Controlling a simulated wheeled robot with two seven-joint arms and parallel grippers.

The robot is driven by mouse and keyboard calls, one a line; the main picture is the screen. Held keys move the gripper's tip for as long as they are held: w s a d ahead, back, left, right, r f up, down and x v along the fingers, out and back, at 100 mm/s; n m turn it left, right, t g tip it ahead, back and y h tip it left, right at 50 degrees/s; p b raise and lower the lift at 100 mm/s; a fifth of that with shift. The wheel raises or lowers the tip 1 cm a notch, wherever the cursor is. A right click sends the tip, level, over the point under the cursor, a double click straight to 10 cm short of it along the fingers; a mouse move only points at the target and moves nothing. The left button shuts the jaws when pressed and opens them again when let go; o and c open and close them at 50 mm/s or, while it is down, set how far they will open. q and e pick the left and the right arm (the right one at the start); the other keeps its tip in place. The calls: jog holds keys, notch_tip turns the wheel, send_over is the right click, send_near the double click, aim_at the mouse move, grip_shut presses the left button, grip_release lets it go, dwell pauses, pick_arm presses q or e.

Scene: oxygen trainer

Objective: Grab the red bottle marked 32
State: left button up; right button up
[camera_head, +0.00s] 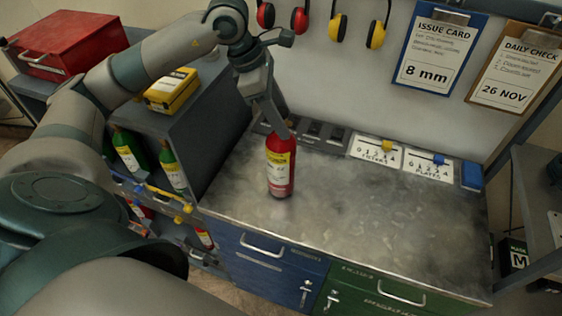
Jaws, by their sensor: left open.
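A red bottle (281,173) with a yellow and white label stands upright on the metal bench top (350,220). Its number is too small to read. My left gripper (279,123) comes down from above, with its fingers at the bottle's neck and overlapping it in the picture. The jaws are open. The cap and neck are mostly hidden behind the fingers, so I cannot tell whether they touch. More red bottles (204,238) lie low in the rack at the left. My right gripper is out of view.
Green bottles (172,168) stand in the rack of a grey cabinet (203,116) left of the bench. A yellow case (171,90) is on top. Counters marked filters (376,153) and plates (428,164) line the bench's back. The bench right of the bottle is clear.

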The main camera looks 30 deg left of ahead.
pick_arm(q)
grip_shut()
jog(key=shift+r, duration=0.1)
dwell(1.2)
